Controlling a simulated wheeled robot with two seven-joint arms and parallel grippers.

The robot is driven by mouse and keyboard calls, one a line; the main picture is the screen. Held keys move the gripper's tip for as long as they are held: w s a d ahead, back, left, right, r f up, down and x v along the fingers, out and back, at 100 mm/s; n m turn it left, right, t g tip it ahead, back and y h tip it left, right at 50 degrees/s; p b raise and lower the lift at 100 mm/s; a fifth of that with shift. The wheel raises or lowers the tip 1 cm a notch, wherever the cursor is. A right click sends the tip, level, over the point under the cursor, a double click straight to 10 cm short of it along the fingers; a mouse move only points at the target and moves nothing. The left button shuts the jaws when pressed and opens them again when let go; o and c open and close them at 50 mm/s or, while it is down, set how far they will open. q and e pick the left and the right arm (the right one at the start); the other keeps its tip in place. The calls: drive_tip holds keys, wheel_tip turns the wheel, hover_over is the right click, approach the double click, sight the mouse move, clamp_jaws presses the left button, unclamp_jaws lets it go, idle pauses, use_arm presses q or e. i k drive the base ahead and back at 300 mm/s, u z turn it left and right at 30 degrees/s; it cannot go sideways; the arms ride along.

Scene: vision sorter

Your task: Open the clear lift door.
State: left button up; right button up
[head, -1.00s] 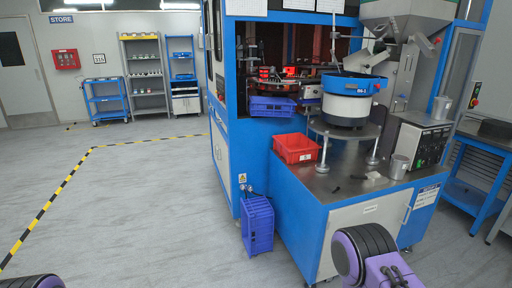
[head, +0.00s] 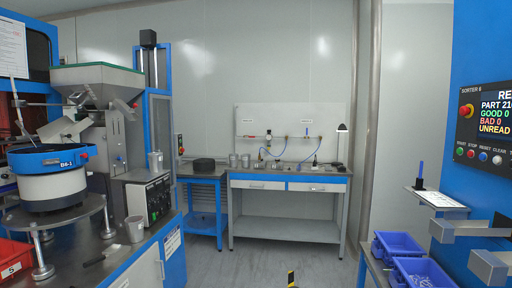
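I cannot make out the clear lift door in the head view. A blue machine front (head: 490,180) with a control panel (head: 485,120) stands close at the right edge, cut off by the frame. The panel reads "SORTER 6" and has a red emergency knob and a row of buttons. Grey metal brackets (head: 455,229) stick out below it. Neither of my grippers is in view.
A blue-rimmed bowl feeder (head: 53,188) stands on a steel-topped bench at left, under a hopper (head: 95,82). A workbench (head: 287,181) stands at the back wall. Blue bins (head: 398,243) sit at lower right. Grey floor lies open in the middle.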

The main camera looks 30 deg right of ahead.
sight(151, 96)
drive_tip(key=z, duration=1.15)
drive_tip(key=i, duration=2.65)
drive_tip(key=u, duration=1.25)
drive_tip(key=i, duration=0.6)
drive_tip(key=z, duration=0.15)
